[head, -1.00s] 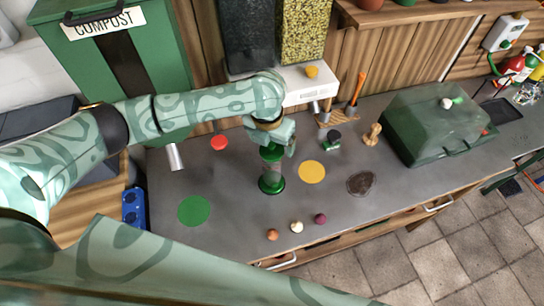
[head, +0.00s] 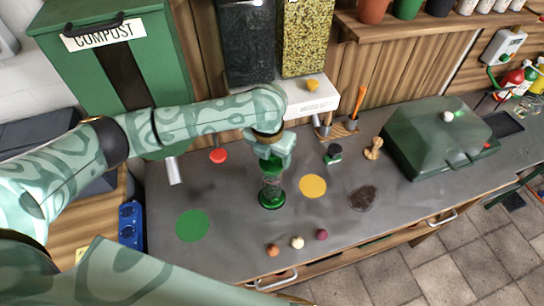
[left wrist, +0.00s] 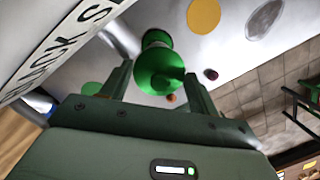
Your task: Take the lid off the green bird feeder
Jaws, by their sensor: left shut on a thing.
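The green bird feeder (head: 271,198) stands upright on the grey workbench, with a round green base and a clear tube. Its green lid (left wrist: 160,70) is between the two fingers of my left gripper (left wrist: 158,84) in the left wrist view. In the head view my left gripper (head: 274,160) reaches down from above and is shut on the lid at the top of the tube. The gripper partly hides the lid, and I cannot tell whether a gap has opened under it. My right gripper is out of view.
A green disc (head: 193,226) and a yellow disc (head: 313,186) lie either side of the feeder, with a dark patch (head: 362,198) further right. Three small balls (head: 297,242) lie near the front edge. A white dispenser (head: 312,100) stands behind; a green box (head: 440,140) stands right.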

